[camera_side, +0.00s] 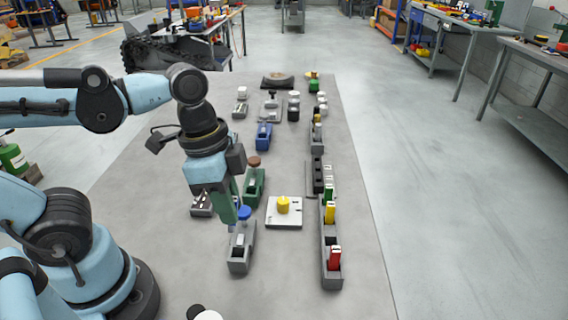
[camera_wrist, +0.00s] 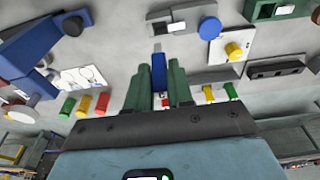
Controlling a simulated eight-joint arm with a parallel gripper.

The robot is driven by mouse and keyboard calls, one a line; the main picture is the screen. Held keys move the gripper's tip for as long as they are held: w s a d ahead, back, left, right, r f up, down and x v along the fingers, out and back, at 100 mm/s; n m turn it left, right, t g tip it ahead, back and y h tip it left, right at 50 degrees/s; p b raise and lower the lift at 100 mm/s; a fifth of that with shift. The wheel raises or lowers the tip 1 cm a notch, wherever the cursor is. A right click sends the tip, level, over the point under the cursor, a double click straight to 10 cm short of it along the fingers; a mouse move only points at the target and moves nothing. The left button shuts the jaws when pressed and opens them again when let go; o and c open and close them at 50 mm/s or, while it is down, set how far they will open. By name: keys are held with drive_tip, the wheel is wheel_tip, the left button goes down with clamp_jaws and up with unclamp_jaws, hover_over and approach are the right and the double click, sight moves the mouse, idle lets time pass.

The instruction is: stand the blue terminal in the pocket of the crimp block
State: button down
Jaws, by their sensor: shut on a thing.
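My gripper (camera_side: 232,218) is shut on the blue terminal. In the wrist view the terminal (camera_wrist: 158,72) stands out between the two green fingers (camera_wrist: 160,92), its grey tip pointing away from the gripper. In the side view the fingers hide the terminal. A grey block with a blue knob (camera_side: 240,253) looks like the crimp block, though I cannot be sure. My fingers are close to its far left end in that view. The same block (camera_wrist: 160,28) lies just beyond the terminal's tip in the wrist view. I cannot tell whether they touch.
A white plate with a yellow knob (camera_side: 283,218) lies right of the grey block. A green block with a brown knob (camera_side: 255,190) stands behind. A long grey rail (camera_side: 328,262) holds red, yellow and green terminals. Bare table lies in front.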

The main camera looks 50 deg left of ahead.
drive_tip(key=shift+s+a+f+t+h, duration=0.2)
drive_tip(key=shift+f+t+h, duration=0.3)
drive_tip(key=shift+t, duration=0.2)
drive_tip(key=shift+w+f, duration=0.1)
drive_tip(key=shift+f, duration=1.75)
drive_tip(key=shift+f, duration=1.6)
idle(1.1)
drive_tip(key=c, duration=0.9)
unclamp_jaws()
drive_tip(key=shift+o, duration=0.4)
drive_tip(key=o, duration=0.4)
